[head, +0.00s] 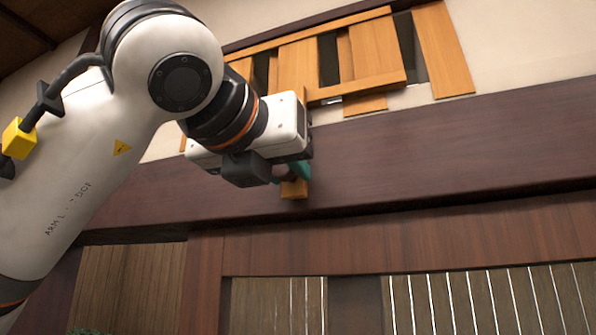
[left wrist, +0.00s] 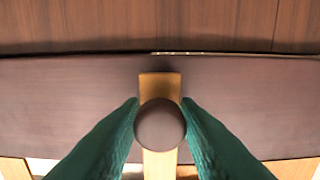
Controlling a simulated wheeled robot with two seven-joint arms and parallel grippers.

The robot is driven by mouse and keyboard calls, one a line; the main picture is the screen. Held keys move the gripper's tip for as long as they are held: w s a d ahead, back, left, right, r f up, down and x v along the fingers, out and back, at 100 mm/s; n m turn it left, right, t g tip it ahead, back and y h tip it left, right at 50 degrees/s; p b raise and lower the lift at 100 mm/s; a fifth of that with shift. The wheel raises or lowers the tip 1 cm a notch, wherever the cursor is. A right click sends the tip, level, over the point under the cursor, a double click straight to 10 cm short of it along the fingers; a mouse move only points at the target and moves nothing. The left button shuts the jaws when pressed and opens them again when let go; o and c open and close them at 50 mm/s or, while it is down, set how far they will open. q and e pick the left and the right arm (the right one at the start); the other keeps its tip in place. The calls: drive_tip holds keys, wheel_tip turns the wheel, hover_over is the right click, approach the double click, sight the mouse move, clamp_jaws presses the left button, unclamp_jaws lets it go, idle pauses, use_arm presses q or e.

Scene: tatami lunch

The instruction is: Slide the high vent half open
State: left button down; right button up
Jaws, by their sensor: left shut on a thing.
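The high vent (head: 372,70) is a light wooden slatted panel in the upper wall, with dark gaps (head: 328,60) between several slats. A wooden tab (head: 294,189) hangs below it over the dark beam, and also shows in the left wrist view (left wrist: 160,86). A round brown knob (left wrist: 160,125) sits on this tab. My left gripper (head: 301,172) is shut on the knob, its teal fingers on either side of it. In the head view my gripper hides most of the knob and part of the vent's left side. My right gripper is not in view.
A dark wooden beam (head: 430,150) runs across the wall close under the vent and behind the gripper. Below it are framed panels with thin vertical bars (head: 470,300). Pale wall (head: 530,40) lies right of the vent.

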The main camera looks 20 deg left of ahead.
use_arm(q)
drive_tip(key=c, duration=1.5)
unclamp_jaws()
drive_tip(key=shift+d, duration=0.1)
drive_tip(key=shift+o, duration=1.3)
drive_tip(key=shift+d, duration=0.15)
drive_tip(key=shift+s, duration=0.2)
drive_tip(key=s+b, duration=0.5)
drive_tip(key=s, duration=0.6)
drive_tip(key=shift+s+a, duration=0.2)
drive_tip(key=shift+s, duration=0.15)
